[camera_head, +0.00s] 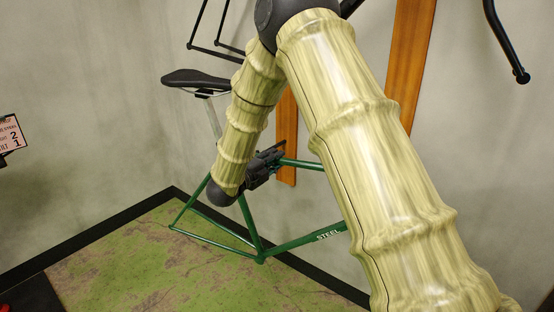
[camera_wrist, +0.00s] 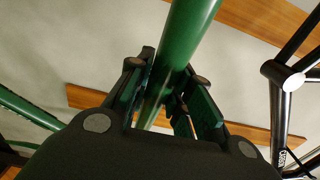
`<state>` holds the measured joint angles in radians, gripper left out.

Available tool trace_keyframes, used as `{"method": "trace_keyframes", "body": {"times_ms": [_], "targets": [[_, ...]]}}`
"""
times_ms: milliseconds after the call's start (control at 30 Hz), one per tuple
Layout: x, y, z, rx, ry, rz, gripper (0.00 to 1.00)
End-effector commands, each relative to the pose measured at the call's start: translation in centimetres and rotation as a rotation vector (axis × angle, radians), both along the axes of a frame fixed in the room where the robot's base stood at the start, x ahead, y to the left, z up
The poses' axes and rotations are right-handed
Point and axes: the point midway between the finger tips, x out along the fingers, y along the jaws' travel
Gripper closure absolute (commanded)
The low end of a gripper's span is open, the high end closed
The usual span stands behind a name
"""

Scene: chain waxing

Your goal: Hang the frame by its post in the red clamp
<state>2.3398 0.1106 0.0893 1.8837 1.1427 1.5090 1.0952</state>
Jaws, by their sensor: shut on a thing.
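The green bike frame (camera_head: 290,244), lettered "STEEL", is near the middle of the head view, partly hidden by my arm. Its silver seat post (camera_head: 213,116) rises to a black saddle (camera_head: 203,79) and leans left. My gripper (camera_head: 272,160) is by the upper part of the frame. In the wrist view a green tube (camera_wrist: 185,45) runs between the jaws, and my gripper (camera_wrist: 165,100) is shut on it. I cannot tell whether the frame touches the floor. I cannot make out the red clamp in either view.
Wooden boards (camera_head: 408,65) are on the grey wall behind. Black tubing (camera_head: 215,50) shows at the top, and a black hooked bar (camera_head: 508,45) at upper right. A sign (camera_head: 11,134) stands at far left.

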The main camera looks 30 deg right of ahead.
Motion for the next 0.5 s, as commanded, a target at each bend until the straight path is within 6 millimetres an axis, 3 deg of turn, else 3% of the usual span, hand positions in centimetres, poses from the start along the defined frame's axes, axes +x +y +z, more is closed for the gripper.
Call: {"method": "trace_keyframes", "body": {"times_ms": [500], "targets": [[-0.9, 2.3, 0.5, -0.002, -0.007, -0.001, 1.00]]}}
